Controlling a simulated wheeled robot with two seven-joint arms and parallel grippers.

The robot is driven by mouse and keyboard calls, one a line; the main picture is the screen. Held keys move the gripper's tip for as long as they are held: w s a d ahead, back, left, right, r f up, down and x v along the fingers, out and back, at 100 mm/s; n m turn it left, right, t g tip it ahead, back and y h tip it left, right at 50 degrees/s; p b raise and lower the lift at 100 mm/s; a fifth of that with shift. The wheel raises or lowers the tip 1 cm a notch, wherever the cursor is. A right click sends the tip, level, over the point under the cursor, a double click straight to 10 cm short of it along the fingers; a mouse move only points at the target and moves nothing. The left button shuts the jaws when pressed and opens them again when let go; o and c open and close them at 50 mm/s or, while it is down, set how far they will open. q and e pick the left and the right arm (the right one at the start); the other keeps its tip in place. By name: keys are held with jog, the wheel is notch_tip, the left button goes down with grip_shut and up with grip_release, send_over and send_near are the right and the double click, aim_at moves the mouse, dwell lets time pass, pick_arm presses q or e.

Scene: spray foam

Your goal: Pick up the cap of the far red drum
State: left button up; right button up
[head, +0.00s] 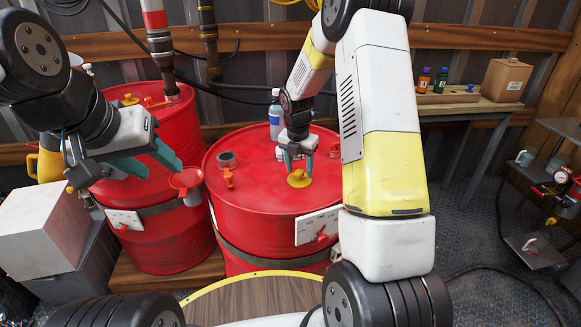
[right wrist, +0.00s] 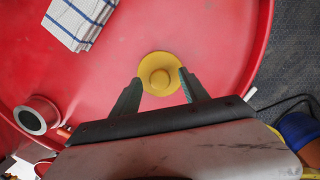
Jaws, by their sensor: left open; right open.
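A yellow cap (head: 299,179) lies on top of the nearer, right-hand red drum (head: 238,200). My right gripper (head: 298,158) is open and points down just above this cap. In the right wrist view the cap (right wrist: 160,73) shows between the two spread fingertips (right wrist: 160,86), with a gap on each side. Another yellow cap (head: 130,99) sits on the left red drum (head: 165,245), which stands farther back.
The right drum top also holds a grey ring (head: 227,160), an orange fitting (head: 228,178) and a checked cloth (right wrist: 80,22). A blue-labelled bottle (head: 276,118) stands behind. A bench (head: 455,106) with a cardboard box (head: 506,80) is at the back right. The floor right of the drum is partly clear.

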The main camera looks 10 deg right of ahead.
jog(key=shift+f, duration=0.1)
grip_shut()
dwell(0.4)
